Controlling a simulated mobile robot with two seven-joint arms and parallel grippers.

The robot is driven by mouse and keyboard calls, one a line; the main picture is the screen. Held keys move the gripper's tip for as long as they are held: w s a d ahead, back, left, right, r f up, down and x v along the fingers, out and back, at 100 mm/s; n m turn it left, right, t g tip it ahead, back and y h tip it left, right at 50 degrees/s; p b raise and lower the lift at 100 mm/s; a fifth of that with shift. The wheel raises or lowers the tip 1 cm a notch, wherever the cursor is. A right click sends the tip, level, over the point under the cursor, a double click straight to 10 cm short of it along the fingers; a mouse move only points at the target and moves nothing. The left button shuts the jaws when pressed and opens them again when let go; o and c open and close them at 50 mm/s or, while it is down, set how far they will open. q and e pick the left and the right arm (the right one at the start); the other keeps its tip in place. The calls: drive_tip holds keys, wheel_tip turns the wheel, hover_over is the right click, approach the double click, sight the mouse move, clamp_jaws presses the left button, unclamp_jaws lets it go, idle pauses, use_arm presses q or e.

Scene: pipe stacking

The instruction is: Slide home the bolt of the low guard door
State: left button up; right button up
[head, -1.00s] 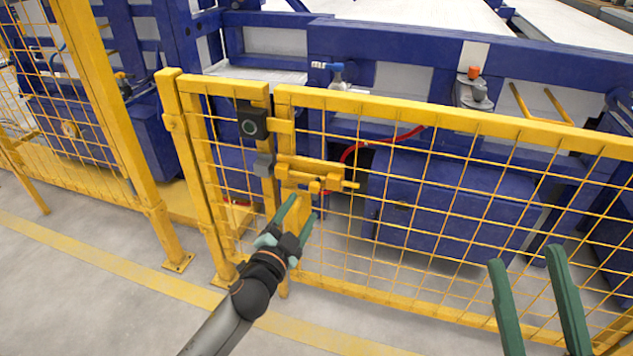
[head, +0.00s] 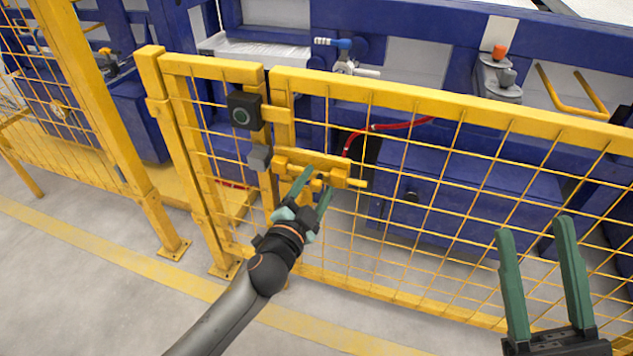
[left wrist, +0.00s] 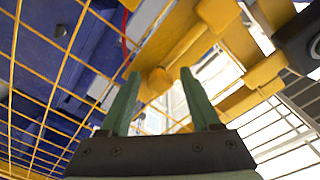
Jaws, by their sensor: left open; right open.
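The yellow bolt assembly (head: 312,162) sits on the low guard door (head: 440,107), near the door's left edge. Its thin rod end (head: 358,184) sticks out to the right. A grey block (head: 259,157) is on the narrow fence panel just left of it. My left gripper (head: 316,182) is open at the bolt, its fingers pointing up. In the left wrist view a yellow knob (left wrist: 160,80) shows between the open fingertips; I cannot tell whether they touch it. My right gripper (head: 533,227) is open and empty in front of the door's mesh at the right.
A black box with a round ring (head: 243,115) is mounted above the grey block. Yellow fence posts (head: 170,160) stand to the left. Blue machinery (head: 470,180) and a red hose (head: 385,127) lie behind the mesh. The grey floor in front is clear.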

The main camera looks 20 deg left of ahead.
use_arm(q)
drive_tip(key=shift+c, duration=0.2)
clamp_jaws()
idle(0.3)
idle(0.8)
